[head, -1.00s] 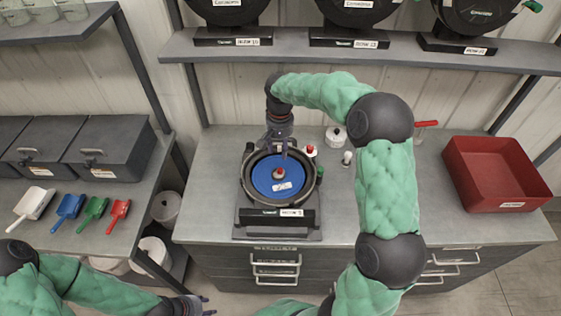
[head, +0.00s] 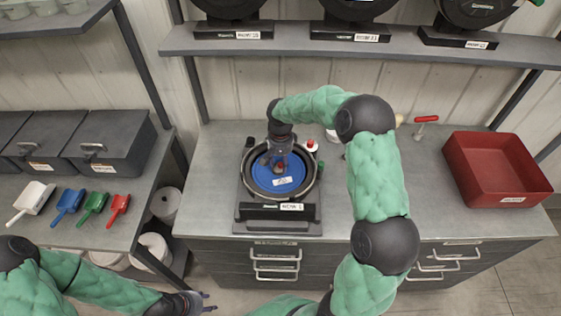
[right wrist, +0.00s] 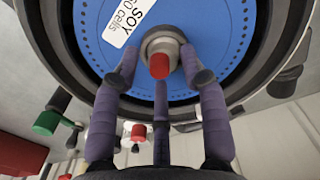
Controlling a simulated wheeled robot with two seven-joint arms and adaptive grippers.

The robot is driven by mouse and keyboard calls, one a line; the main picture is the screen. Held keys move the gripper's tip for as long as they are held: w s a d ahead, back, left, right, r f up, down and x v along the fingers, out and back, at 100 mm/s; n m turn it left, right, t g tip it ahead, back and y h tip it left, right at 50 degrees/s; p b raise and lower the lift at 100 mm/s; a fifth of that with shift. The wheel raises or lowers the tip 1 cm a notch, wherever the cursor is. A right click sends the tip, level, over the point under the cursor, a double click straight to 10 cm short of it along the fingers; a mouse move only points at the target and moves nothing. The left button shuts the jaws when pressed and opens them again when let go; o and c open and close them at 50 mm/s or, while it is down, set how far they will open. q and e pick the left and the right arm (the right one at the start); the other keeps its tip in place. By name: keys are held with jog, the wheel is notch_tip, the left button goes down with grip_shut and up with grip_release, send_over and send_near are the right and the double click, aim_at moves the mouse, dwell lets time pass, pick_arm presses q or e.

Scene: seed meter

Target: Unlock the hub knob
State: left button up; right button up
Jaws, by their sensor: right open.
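The seed meter stands on the bench with a blue seed disc (head: 290,185) in its dark round housing (head: 311,190). The hub knob, grey with a red centre (right wrist: 160,66), sits in the middle of the disc; in the head view my gripper partly covers its red centre (head: 280,167). My right gripper (right wrist: 160,80) is open over the hub, with fingers at the left and right of the knob and a third below it; whether they touch it I cannot tell. My left gripper (head: 209,302) is open and empty at the bottom edge, away from the meter.
A red tray (head: 490,170) stands at the bench's right. A red-handled tool (head: 426,119) lies behind my right arm. Several coloured scoops (head: 95,206) and dark bins lie on the left bench. A shelf (head: 370,47) with more meters runs above.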

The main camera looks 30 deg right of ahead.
grip_shut()
jog(key=shift+n, duration=0.3)
jog(key=n+p, duration=0.1)
jog(key=n, duration=0.3)
jog(key=n+p, duration=0.1)
jog(key=n, duration=0.3)
jog(key=shift+n, duration=0.4)
jog(key=n+p, duration=0.1)
jog(key=n, duration=0.3)
jog(key=shift+n, duration=0.3)
jog(key=shift+n+p, duration=0.55)
jog(key=shift+n, duration=1.65)
